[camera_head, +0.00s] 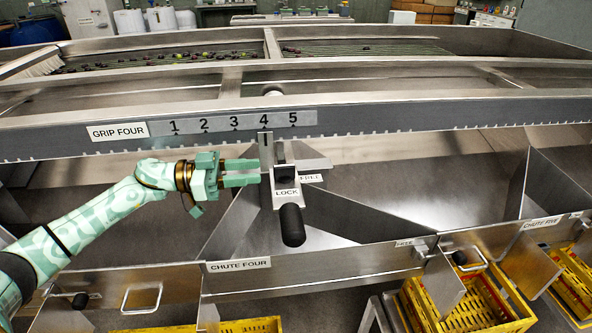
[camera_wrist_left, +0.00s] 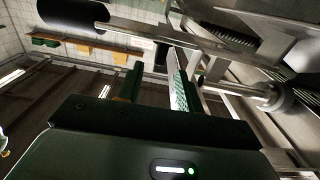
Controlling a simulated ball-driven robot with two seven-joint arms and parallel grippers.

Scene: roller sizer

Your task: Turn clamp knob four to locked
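The clamp assembly for chute four stands at the middle of the head view. It has a small black knob (camera_head: 285,174) on a metal bracket, a LOCK label (camera_head: 287,193) below it and a partly covered FREE label (camera_head: 311,178) to its right. A larger black rounded handle (camera_head: 292,225) points toward me below the labels. My left gripper (camera_head: 257,172) is left of the bracket, fingers pointing right at it, with a gap between them. Its fingers also show apart in the left wrist view (camera_wrist_left: 157,88). I see nothing held. Contact with the bracket cannot be told. My right gripper is out of view.
A GRIP FOUR scale (camera_head: 235,123) numbered one to five runs along the beam above. The CHUTE FOUR panel (camera_head: 240,266) and sloping metal dividers lie below. Yellow crates (camera_head: 470,300) stand at the lower right. A toothed rail edge spans the width behind the gripper.

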